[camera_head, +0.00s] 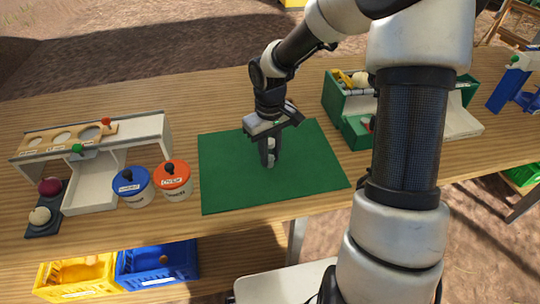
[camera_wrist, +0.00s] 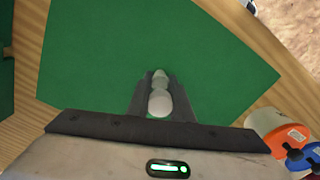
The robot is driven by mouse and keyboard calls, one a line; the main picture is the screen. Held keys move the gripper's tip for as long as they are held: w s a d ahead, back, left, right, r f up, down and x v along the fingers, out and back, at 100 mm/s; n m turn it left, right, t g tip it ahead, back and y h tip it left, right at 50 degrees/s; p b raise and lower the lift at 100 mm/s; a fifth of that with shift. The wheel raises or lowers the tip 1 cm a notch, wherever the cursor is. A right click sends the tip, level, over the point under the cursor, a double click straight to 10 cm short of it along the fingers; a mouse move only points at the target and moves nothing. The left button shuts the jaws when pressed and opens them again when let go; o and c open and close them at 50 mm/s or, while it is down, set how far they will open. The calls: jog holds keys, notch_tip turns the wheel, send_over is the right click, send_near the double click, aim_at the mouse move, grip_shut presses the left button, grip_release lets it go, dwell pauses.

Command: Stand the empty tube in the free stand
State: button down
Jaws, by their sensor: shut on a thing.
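My gripper (camera_head: 267,158) points down over the green mat (camera_head: 225,170), near its middle. It is shut on a small pale, rounded piece (camera_wrist: 159,104), seen between the dark fingers in the wrist view. A second pale rounded part shows just beyond it, toward the fingertips. I cannot tell for sure that this piece is the empty tube. Its lower end is at or close to the mat; I cannot tell whether it touches. I cannot clearly make out a free stand in either view.
A white rack with a wooden holed board (camera_head: 62,138) stands left. A blue-lidded jar (camera_head: 133,188) and an orange-lidded jar (camera_head: 173,182) stand left of the mat. A green box (camera_head: 345,115) stands right, partly behind my arm. Yellow (camera_head: 75,278) and blue (camera_head: 158,264) bins sit below.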

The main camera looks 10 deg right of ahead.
jog(key=shift+f, duration=0.15)
jog(key=c, duration=1.6)
grip_release()
